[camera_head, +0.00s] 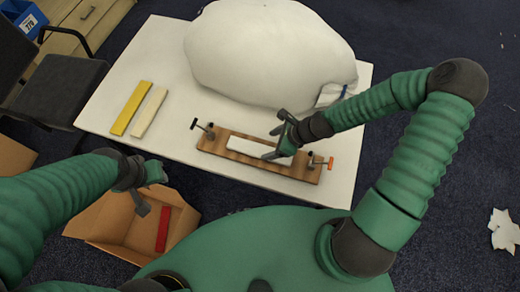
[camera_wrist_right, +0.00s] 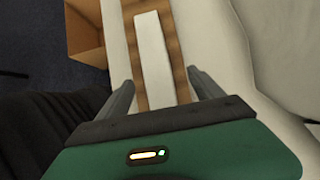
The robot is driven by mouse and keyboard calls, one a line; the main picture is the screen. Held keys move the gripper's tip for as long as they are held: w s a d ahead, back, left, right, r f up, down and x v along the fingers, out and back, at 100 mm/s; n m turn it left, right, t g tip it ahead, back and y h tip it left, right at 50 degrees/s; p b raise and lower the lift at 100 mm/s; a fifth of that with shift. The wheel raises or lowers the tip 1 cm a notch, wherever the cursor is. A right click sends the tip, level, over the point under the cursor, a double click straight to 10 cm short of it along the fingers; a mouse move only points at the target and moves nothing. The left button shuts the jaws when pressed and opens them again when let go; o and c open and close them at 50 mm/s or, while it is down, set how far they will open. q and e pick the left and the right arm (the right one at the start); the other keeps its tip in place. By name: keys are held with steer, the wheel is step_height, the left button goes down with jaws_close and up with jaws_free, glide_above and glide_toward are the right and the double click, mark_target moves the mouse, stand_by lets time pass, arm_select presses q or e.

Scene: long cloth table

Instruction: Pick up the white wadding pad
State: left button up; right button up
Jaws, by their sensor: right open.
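The white wadding pad (camera_head: 246,146) is a long flat white strip lying on a wooden board (camera_head: 213,146) with a clamp at each end. It also shows in the right wrist view (camera_wrist_right: 154,50), running lengthwise between the fingers, with the board (camera_wrist_right: 180,62) around it. My right gripper (camera_head: 276,138) is over the right part of the pad and hides some of it. Its fingers (camera_wrist_right: 164,84) are apart on either side of the board, with nothing gripped. My left gripper (camera_head: 148,190) is off the table's front edge, above a cardboard box; its jaw opening is unclear.
A large white stuffed bag (camera_head: 265,50) stands behind the board, close to my right gripper. A yellow strip (camera_head: 130,108) and a cream strip (camera_head: 150,113) lie at the left of the white table (camera_head: 180,40). The cardboard box (camera_head: 105,222) holds a red block (camera_head: 163,230).

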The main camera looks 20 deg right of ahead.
mark_target(260, 150)
steer(key=x, duration=0.5)
steer(key=shift+s+a+f, duration=0.2)
steer(key=shift+a+f, duration=0.05)
steer(key=shift+a, duration=0.1)
steer(key=shift+w+f, duration=0.1)
steer(key=c, duration=1.4)
steer(key=shift+r, duration=0.2)
